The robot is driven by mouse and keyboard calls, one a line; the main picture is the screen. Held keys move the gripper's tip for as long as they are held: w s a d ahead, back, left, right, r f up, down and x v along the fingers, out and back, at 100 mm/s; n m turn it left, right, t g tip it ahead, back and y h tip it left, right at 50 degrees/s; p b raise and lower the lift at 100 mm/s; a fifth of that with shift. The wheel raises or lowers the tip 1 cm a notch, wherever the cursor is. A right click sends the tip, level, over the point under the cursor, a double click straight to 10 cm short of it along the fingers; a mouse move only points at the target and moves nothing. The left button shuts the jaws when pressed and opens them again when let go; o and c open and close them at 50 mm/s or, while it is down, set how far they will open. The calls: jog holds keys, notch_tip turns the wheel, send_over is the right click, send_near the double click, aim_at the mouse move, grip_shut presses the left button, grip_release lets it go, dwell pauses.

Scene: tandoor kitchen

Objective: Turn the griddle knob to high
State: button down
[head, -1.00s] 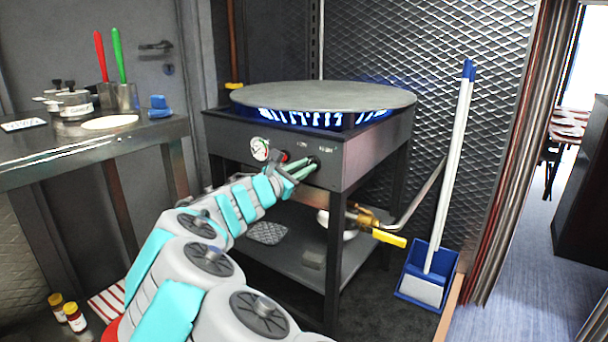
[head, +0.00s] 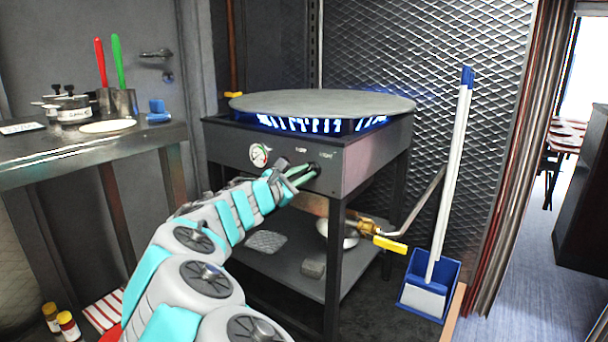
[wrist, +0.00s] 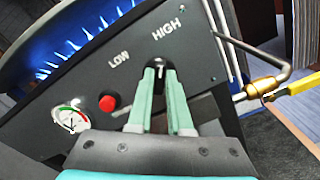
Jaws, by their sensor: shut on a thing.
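The griddle (head: 320,103) is a round grey plate on a dark metal stand. Its dark knob (wrist: 160,72) is on the front panel below the printed words LOW and HIGH. In the wrist view, the knob's white mark points up, roughly toward HIGH. My gripper (wrist: 161,82) is shut on the knob, with one green finger on each side. In the head view, my gripper (head: 305,174) reaches the panel from the left, and its fingers partly cover the knob (head: 315,167).
Blue flames (head: 320,124) burn under the plate. A gauge (head: 259,155) and a red button (wrist: 107,103) are left of the knob. A yellow-handled gas valve (head: 390,244) is below right. A blue dustpan (head: 430,285) stands on the right, and a side table (head: 90,147) on the left.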

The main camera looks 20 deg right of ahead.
jog(key=c, duration=0.8)
grip_release()
jog(key=shift+c, duration=0.2)
jog(key=v, duration=0.7)
jog(key=shift+s+a, duration=0.25)
jog(key=shift+a, duration=0.1)
